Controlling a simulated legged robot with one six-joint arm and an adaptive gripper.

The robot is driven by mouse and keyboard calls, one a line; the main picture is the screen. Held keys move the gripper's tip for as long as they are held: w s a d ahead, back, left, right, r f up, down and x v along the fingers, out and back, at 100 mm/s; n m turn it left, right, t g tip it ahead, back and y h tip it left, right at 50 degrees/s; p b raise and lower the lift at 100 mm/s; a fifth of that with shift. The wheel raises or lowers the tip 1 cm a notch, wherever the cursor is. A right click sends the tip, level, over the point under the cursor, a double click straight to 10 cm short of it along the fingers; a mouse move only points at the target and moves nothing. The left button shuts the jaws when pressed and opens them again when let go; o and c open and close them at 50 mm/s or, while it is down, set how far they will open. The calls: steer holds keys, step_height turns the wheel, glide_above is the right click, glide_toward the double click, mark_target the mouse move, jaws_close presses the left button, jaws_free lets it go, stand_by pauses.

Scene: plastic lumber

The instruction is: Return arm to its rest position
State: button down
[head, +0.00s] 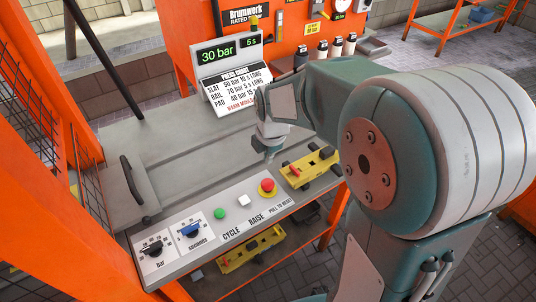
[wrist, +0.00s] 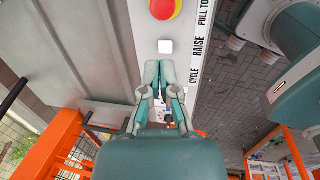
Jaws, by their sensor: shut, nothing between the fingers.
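My arm reaches across the right of the head view. My gripper (head: 270,155) points down over the grey press bench (head: 160,125), behind the control panel (head: 185,262). In the wrist view my gripper (wrist: 158,64) has its fingers together, with nothing between them. Its tips show beside the white RAISE button (wrist: 165,46); I cannot tell the height of the gap. The green CYCLE button (head: 220,213) shows in the head view, and the fingers seem to hide it in the wrist view.
A red stop button (head: 267,187) sits on the panel's right. A display (head: 228,52) reads 30 bar, 5 s. A yellow fixture (head: 310,169) lies right of the panel, another (head: 250,249) lower down. An orange post (head: 60,200) stands left.

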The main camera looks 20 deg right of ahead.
steer(key=s+d+r+m+t, duration=0.1)
steer(key=s+r+m, duration=0.4)
steer(key=s+m, duration=0.4)
steer(key=s+d+r+m+t, duration=0.1)
steer(key=s+r+m+t, duration=0.1)
steer(key=s+r+m, duration=0.4)
steer(key=s+m, duration=0.4)
steer(key=m, duration=0.2)
steer(key=shift+s+d+r+m, duration=0.2)
steer(key=shift+s+d+m, duration=0.1)
steer(key=shift+d, duration=0.05)
stand_by(1.4)
